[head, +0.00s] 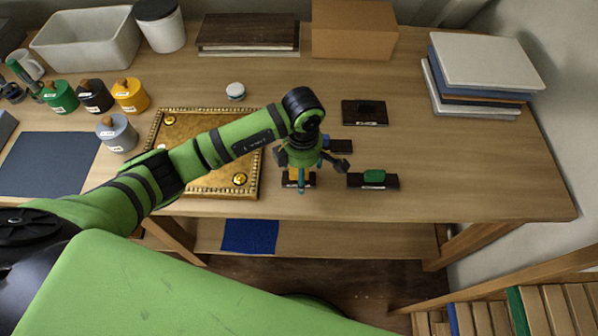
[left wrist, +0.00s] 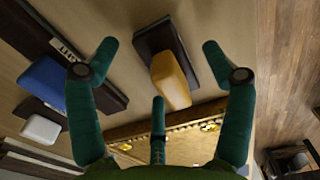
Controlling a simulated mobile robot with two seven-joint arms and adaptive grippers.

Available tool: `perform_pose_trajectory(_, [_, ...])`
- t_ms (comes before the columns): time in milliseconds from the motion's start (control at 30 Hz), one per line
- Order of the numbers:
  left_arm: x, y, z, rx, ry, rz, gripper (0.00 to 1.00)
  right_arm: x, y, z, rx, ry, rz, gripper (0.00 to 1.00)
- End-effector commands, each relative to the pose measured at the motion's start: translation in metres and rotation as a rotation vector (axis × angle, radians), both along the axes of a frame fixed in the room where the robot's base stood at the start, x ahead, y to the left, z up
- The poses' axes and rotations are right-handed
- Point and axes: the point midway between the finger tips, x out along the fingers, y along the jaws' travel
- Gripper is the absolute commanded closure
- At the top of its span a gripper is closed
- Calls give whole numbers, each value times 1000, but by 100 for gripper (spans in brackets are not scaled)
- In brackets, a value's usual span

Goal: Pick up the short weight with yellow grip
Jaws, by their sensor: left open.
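The weight with the yellow grip sits on the table below my left gripper (head: 303,172). In the head view its dark base (head: 291,184) shows beneath the gripper, and the fingers partly cover the grip. In the left wrist view the yellow grip (left wrist: 173,80) stands on a short dark base (left wrist: 150,42), between the two upper fingers and beyond the lower one. The teal fingers of my left gripper (left wrist: 160,65) are spread open, with nothing held. A gap to the grip seems to remain, but its height is hard to judge. My right gripper is not in view.
Weights with a green grip (head: 373,176), a blue grip (head: 326,141) and a dark grip (head: 367,108) lie nearby to the right. A gilt panel (head: 205,185) is close on the left. Stacked books (head: 480,62) stand at the back right. The right front tabletop is clear.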

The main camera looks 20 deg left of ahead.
Motion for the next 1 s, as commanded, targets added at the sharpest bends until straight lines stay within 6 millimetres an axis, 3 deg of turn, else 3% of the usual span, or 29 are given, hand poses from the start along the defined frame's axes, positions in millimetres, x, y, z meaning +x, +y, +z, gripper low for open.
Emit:
perform_pose_trajectory(267, [0,0,-5,-1,-1,0,18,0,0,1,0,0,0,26])
perform_pose_trajectory(433, [0,0,-5,-1,0,0,82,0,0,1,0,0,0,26])
perform_pose_trajectory(467, [0,0,-5,-1,0,0,86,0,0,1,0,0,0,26])
perform_pose_trajectory(833, [0,0,-3,-2,-1,0,86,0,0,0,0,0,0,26])
perform_pose_trajectory(1000, [1,0,6,-2,-5,0,86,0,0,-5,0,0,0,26])
